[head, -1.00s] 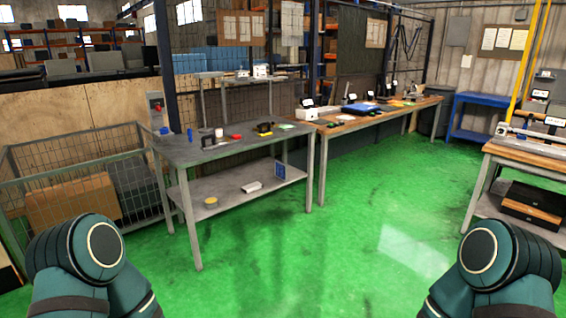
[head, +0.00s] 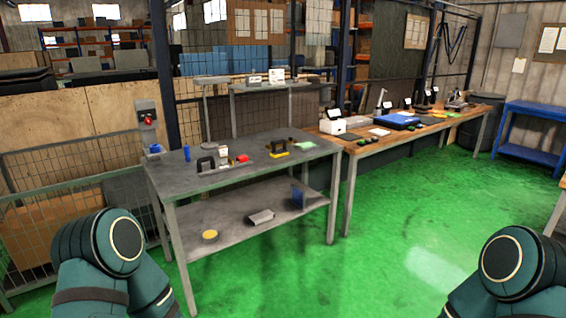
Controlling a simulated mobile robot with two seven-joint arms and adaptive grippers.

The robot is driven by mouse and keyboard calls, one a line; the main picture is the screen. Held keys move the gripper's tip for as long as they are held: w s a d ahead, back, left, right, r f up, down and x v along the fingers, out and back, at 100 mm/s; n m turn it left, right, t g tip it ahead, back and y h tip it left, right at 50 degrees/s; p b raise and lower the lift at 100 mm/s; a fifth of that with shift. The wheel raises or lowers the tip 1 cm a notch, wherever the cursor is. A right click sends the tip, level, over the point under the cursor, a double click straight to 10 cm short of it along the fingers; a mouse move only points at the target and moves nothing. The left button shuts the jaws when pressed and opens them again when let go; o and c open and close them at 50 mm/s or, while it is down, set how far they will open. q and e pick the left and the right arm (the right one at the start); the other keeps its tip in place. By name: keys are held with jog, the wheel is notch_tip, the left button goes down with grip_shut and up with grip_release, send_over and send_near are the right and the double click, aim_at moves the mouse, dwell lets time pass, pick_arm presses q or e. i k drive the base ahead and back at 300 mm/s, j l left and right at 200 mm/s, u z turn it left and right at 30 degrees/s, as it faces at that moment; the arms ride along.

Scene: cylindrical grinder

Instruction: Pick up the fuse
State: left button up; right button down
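I cannot make out a fuse for certain; the small items in view are too small to tell. The grey metal table (head: 290,162) ahead carries a blue cup-like item (head: 187,153), a black-handled item (head: 205,164), a small red item (head: 242,158) and a yellow-and-black item (head: 278,152). My two upper arm links show at the lower left and lower right edges. Neither gripper is in view.
A wooden-topped bench (head: 362,146) with several devices stands behind to the right. A blue table (head: 540,108) is at the far right. A wire mesh cage (head: 30,165) stands at the left. Green floor (head: 400,230) in front is open.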

aim_at(224, 153)
jog(key=i+l+u, duration=0.15)
jog(key=i+u, duration=0.15)
jog(key=i, duration=0.15)
jog(key=i+l+u, duration=0.25)
jog(key=i, duration=0.2)
jog(key=i+l+u, duration=0.3)
jog(key=i+l, duration=0.2)
jog(key=i, duration=0.3)
jog(key=i+l, duration=0.25)
jog(key=i, duration=0.25)
